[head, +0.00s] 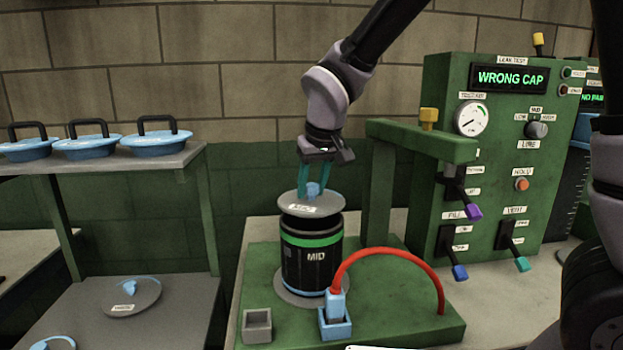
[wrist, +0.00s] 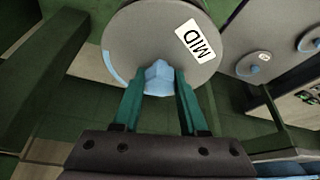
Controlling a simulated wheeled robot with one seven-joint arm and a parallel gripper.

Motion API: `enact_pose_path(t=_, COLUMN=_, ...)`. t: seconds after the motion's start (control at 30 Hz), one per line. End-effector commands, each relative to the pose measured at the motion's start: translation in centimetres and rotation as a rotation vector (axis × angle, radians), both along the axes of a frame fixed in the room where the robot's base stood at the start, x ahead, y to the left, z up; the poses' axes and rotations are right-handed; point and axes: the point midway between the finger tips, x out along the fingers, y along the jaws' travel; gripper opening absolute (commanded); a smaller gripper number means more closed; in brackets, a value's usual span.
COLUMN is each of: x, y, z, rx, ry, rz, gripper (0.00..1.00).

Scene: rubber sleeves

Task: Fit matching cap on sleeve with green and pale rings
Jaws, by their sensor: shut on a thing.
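A black sleeve (head: 312,268) marked MID stands upright on the green fixture, with a green ring near its top and thin pale bands at top and bottom. My gripper (head: 314,192) is above it, shut on the blue knob of a round grey cap (head: 325,206). In the wrist view the cap (wrist: 140,35) bears a white MID label, and my fingertips (wrist: 159,82) grip its knob from both sides. The cap is over the sleeve's mouth, slightly tilted in the picture. A dark part shows between cap and sleeve; I cannot tell whether they touch.
The green test panel (head: 455,115) reads WRONG CAP. A green post and arm (head: 385,180) stands close right of my gripper. A red hose (head: 385,252) arches in front. Blue lids (head: 160,143) sit on the left shelf; another grey cap (head: 131,297) lies below.

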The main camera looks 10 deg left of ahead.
Motion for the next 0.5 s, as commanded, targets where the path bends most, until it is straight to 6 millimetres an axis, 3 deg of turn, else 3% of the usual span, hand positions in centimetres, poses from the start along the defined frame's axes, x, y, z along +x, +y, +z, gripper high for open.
enact_pose_path(t=0.5, x=0.0, y=0.0, z=-2.6, rx=0.001, ry=-0.001, rz=-0.001, gripper=0.0)
